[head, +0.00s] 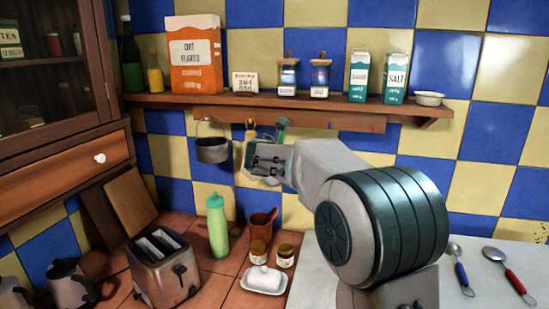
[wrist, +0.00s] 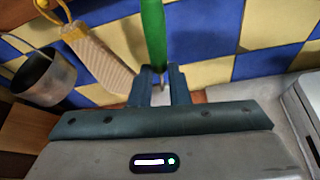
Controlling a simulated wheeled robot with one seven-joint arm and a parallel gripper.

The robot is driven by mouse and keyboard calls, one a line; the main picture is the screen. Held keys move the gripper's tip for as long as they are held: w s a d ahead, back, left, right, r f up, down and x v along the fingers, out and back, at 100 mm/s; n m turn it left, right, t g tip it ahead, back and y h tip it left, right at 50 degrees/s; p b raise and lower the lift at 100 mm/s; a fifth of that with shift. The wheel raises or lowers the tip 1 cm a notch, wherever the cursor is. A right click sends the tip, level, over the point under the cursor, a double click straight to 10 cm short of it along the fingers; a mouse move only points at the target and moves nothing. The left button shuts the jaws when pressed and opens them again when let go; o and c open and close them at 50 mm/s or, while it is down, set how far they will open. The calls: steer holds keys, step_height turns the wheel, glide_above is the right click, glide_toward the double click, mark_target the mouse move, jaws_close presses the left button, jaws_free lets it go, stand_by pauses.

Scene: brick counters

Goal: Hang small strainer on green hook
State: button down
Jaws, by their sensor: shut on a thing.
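My gripper (head: 264,160) is raised in front of the tiled wall, just below the shelf. It is shut on a green-handled utensil, likely the small strainer. Its green handle (head: 283,129) sticks up above the gripper in the head view. In the wrist view the green handle (wrist: 153,35) rises from between my fingers (wrist: 159,85). The utensil's head is mostly hidden by the gripper, so I cannot confirm its form. I cannot make out a green hook. Small red (head: 373,127) and blue marks show on the rail under the shelf.
The shelf (head: 225,99) carries boxes and jars. A green bottle (head: 217,228), toaster (head: 165,268) and jars stand below. Blue- and red-handled utensils lie on the right counter.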

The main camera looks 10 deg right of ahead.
steer(key=r+p+x, duration=0.1)
steer(key=x, duration=0.5)
steer(key=shift+w+d+p, duration=0.35)
steer(key=shift+d+p, duration=0.05)
steer(key=shift+f, duration=0.1)
stand_by(0.4)
stand_by(0.3)
steer(key=c, duration=1.3)
jaws_free()
